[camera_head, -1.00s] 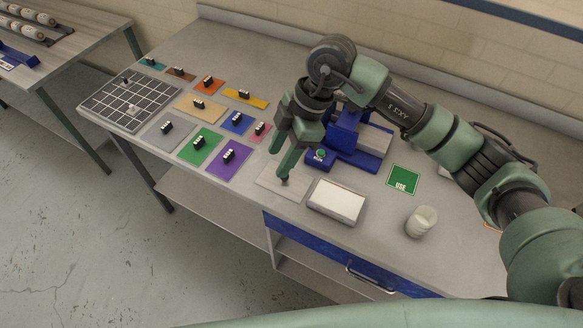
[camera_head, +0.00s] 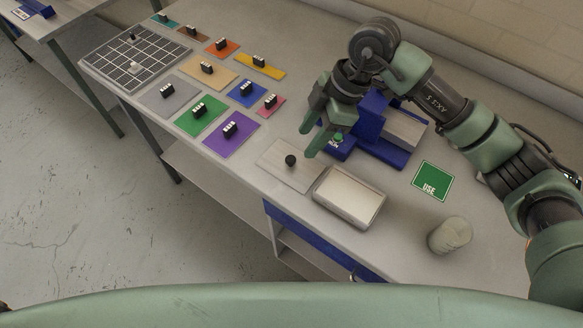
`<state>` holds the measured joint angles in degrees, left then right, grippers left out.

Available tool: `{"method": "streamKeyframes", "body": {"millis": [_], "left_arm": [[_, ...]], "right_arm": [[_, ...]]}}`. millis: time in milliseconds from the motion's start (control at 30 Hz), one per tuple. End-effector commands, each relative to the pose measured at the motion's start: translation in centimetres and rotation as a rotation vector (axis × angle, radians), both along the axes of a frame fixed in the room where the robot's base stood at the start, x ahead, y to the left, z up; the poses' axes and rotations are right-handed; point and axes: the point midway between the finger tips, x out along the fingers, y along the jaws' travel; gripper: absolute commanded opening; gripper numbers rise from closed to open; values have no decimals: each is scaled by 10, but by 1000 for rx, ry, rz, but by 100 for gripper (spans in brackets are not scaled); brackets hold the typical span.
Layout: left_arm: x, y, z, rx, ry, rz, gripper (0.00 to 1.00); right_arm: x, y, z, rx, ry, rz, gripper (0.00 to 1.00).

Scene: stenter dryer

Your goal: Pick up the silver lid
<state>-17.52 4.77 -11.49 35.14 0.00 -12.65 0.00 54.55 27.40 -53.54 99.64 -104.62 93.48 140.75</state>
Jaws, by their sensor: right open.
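The silver lid (camera_head: 282,176) is a flat pale grey metal plate with a round black knob (camera_head: 290,160). It lies on the workbench near its front edge. My right gripper (camera_head: 307,142) is open and empty, with its fingers pointing down just behind and to the right of the knob in the picture. The fingers look apart from the knob; their exact height above the bench is hard to tell. My left gripper is not in view.
A shallow rectangular metal tin (camera_head: 350,198) stands right of the lid. Behind are a blue device (camera_head: 376,120) and green USE card (camera_head: 433,181); a round pale canister (camera_head: 450,236) stands at right. Several coloured plates with black handles and a gridded board (camera_head: 136,58) lie left.

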Motion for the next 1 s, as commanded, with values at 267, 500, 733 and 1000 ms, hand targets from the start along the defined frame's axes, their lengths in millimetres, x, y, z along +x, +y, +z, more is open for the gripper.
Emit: {"method": "streamKeyframes", "body": {"millis": [267,500,733,1000], "left_arm": [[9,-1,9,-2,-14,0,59],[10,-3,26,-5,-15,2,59],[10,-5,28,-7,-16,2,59],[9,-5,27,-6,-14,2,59]], "right_arm": [[-2,12,-24,0,3,2,47],[-1,31,-52,-1,4,0,47],[-1,37,-70,0,0,1,47],[-1,36,-70,0,0,1,19]]}}
